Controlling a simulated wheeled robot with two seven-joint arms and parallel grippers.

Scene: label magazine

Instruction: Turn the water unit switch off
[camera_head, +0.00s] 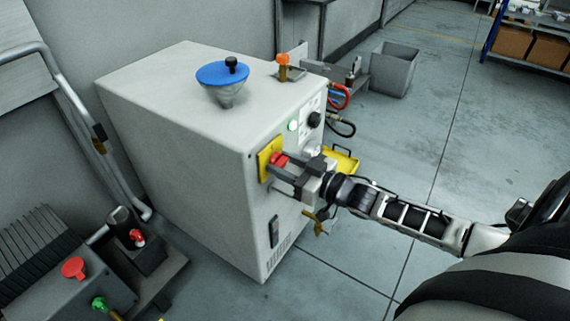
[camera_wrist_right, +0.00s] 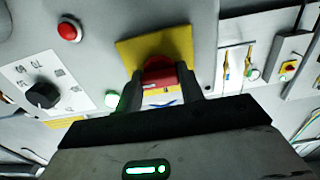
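The water unit (camera_head: 190,120) is a large pale grey cabinet left of centre in the head view. Its switch is a red knob (camera_head: 279,159) on a yellow plate (camera_head: 265,160) on the front face. In the right wrist view the red knob (camera_wrist_right: 160,72) sits in front of the yellow plate (camera_wrist_right: 125,50). My right gripper (camera_head: 284,168) is at the switch, with one finger on each side of the knob. The fingers look apart; whether they touch the knob is hard to tell. The knob's lower part is partly hidden. My left gripper is not in view.
A black dial (camera_wrist_right: 42,95), a red button (camera_wrist_right: 69,30) and a lit green lamp (camera_wrist_right: 112,99) are near the switch. A blue funnel-like cap (camera_head: 222,74) is on top of the cabinet. A metal rail (camera_head: 75,105) stands left. Floor (camera_head: 440,90) at right is mostly clear.

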